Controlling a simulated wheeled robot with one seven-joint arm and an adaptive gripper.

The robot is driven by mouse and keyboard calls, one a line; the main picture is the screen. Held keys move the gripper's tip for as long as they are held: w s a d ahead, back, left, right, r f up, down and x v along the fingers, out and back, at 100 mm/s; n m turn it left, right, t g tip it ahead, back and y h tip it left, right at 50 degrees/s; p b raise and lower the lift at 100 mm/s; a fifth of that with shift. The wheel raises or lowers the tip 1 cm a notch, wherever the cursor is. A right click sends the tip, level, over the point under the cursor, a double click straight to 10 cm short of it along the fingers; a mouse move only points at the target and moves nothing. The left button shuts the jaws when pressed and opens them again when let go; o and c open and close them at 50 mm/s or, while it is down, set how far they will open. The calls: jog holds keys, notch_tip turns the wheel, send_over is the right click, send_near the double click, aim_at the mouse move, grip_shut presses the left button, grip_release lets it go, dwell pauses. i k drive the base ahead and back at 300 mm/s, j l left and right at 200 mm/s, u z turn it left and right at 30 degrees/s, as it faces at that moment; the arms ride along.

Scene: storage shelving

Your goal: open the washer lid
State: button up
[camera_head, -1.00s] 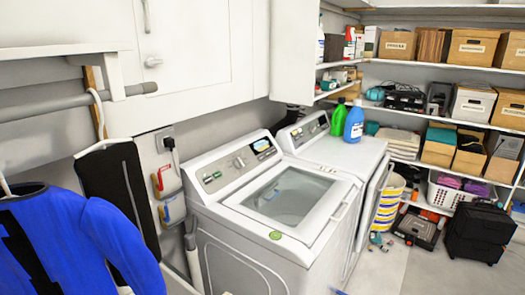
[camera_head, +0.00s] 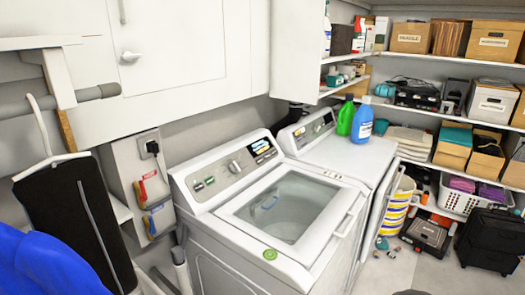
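The white top-loading washer (camera_head: 225,252) stands in the middle of the head view. Its lid (camera_head: 325,184) has a white frame and a large glass window and lies down flat on the washer's top. A handle (camera_head: 350,216) is on the lid's right edge. The control panel (camera_head: 225,172) with a knob and a lit display rises behind the lid. My gripper is not visible, so its distance from the lid cannot be told.
A second white machine (camera_head: 345,155) stands right of the washer, with green (camera_head: 346,117) and blue (camera_head: 362,122) bottles on top. A black garment (camera_head: 78,215) and blue jacket (camera_head: 45,265) hang at left.

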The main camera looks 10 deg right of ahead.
aim_at(307, 249)
jog(key=i+l+z, duration=0.6)
jog(key=i+z, duration=0.15)
